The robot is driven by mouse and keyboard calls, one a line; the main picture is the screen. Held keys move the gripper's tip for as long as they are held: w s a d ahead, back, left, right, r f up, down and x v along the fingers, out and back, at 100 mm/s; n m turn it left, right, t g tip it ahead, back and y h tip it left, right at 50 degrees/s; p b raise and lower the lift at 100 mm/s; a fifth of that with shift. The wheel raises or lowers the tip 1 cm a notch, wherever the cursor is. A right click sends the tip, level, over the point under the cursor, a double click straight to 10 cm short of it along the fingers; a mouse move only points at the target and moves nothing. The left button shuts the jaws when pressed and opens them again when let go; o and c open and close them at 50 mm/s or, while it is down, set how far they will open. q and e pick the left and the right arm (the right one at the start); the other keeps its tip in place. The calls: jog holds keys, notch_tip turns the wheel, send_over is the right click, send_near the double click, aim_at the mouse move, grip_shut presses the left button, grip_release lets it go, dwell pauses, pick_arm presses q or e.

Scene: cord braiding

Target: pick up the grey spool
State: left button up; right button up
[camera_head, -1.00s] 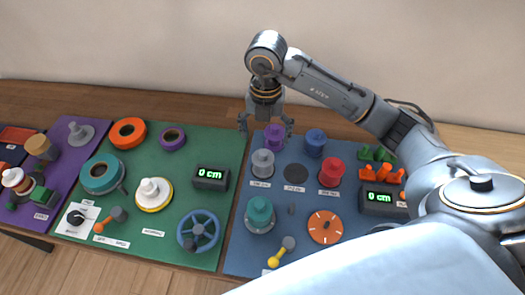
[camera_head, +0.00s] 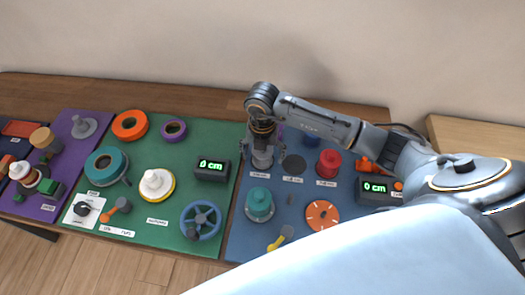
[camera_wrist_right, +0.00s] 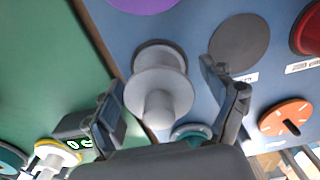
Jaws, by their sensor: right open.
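The grey spool (camera_head: 262,160) stands upright on the blue board (camera_head: 297,220), by its left edge. It fills the middle of the right wrist view (camera_wrist_right: 160,88), its round flanges and knob facing the camera. My right gripper (camera_head: 264,149) is directly above the spool, pointing down. Its fingers are open, one on each side of the spool, with gaps visible in the wrist view. In the head view the gripper partly hides the spool. My left gripper is not in view.
A dark flat disc (camera_head: 294,164) and a red spool (camera_head: 329,163) are to the right. A teal spool (camera_head: 259,204) stands in front. A purple spool (camera_wrist_right: 142,3) is close behind. The green board (camera_head: 140,205) with a readout box (camera_head: 211,170) lies left.

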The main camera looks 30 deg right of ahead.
jog(key=c, duration=1.3)
